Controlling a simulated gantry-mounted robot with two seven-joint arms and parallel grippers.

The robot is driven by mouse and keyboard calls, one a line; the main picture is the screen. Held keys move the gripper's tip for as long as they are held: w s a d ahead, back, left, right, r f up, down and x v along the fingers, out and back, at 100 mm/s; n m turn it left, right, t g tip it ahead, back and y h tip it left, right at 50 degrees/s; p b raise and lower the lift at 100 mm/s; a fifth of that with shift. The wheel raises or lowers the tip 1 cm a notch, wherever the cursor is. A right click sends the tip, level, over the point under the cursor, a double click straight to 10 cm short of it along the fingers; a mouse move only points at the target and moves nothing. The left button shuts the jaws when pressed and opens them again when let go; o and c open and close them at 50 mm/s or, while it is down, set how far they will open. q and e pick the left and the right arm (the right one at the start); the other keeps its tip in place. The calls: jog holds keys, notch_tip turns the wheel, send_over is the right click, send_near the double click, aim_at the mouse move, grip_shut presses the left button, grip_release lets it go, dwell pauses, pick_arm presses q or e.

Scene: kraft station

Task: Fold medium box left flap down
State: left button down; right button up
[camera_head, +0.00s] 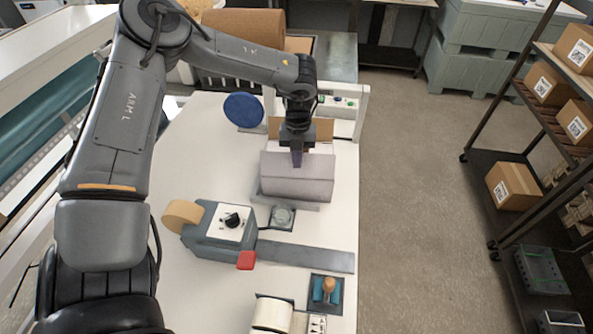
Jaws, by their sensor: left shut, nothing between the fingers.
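A pale grey-lilac box (296,188) sits toward the far part of the white table. It appears to be the medium box, and its top surface slopes in panels. My left gripper (297,160) points down at the box's upper back part. It is shut with nothing in it, and its fingertips are at or just above the top panel; I cannot tell whether they touch. A brown cardboard panel (322,129) stands upright behind the gripper, partly hidden by it. Which panel is the left flap is not clear. My right gripper is not in view.
On the white table (190,289), a tape dispenser (222,232) stands in front of the box, with a stamp (328,289) and a white roll (272,314) nearer. A blue disc (243,110) stands behind left. Shelves with cartons (513,186) are at right.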

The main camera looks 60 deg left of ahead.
pick_arm(q)
jog(key=shift+f, duration=0.1)
jog(key=shift+w+a+f+b, duration=0.4)
jog(key=shift+w+a+b, duration=0.1)
jog(key=shift+a+b, duration=0.3)
jog(key=shift+w+a+f+b, duration=0.15)
jog(key=shift+w+a+b, duration=0.3)
jog(key=shift+a, duration=0.3)
